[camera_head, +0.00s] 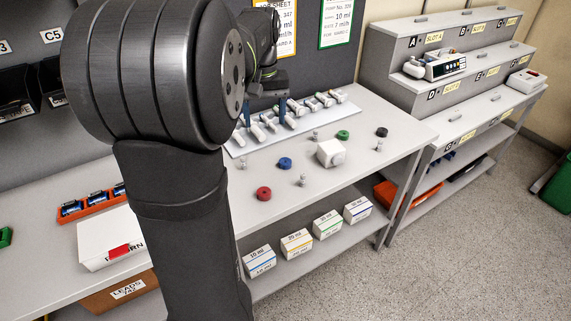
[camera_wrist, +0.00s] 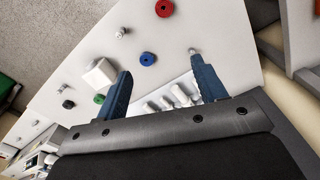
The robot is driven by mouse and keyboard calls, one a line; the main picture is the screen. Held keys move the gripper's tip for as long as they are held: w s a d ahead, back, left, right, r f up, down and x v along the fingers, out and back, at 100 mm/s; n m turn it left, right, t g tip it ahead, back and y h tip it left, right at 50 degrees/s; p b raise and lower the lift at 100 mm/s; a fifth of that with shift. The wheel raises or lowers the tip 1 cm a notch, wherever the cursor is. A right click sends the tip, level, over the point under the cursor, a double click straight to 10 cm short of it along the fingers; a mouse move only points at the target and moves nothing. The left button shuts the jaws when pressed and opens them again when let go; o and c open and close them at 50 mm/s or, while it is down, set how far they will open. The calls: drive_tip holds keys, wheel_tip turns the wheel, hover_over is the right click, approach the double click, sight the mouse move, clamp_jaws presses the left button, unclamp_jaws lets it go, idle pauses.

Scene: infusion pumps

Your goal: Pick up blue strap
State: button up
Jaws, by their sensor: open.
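The blue strap looks like a small blue ring-shaped roll (camera_head: 285,163) lying flat on the grey table, between the red roll and the green roll. It also shows in the wrist view (camera_wrist: 148,58), in the gap between my fingertips as pictured. My gripper (camera_wrist: 159,62) is open and empty, with its two blue fingers spread. It hangs above the table near the white syringe tray, apart from the blue roll. In the head view my arm partly hides the gripper.
Around the blue roll are a red roll (camera_head: 264,193), a green roll (camera_head: 343,135), a black roll (camera_head: 382,132), a white block (camera_head: 331,152) and several small metal pegs. A white tray of syringes (camera_head: 238,149) lies behind. A stepped pump shelf (camera_head: 385,60) stands right.

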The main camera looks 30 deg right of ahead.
sight(286, 161)
drive_tip(key=w+d+f+m, duration=0.6)
drive_tip(key=d+m, duration=0.3)
drive_tip(key=m, duration=0.5)
drive_tip(key=f, duration=1.6)
drive_tip(key=shift+s+d+f, duration=0.1)
drive_tip(key=shift+d+f, duration=0.1)
drive_tip(key=shift+f, duration=0.15)
drive_tip(key=c, duration=1)
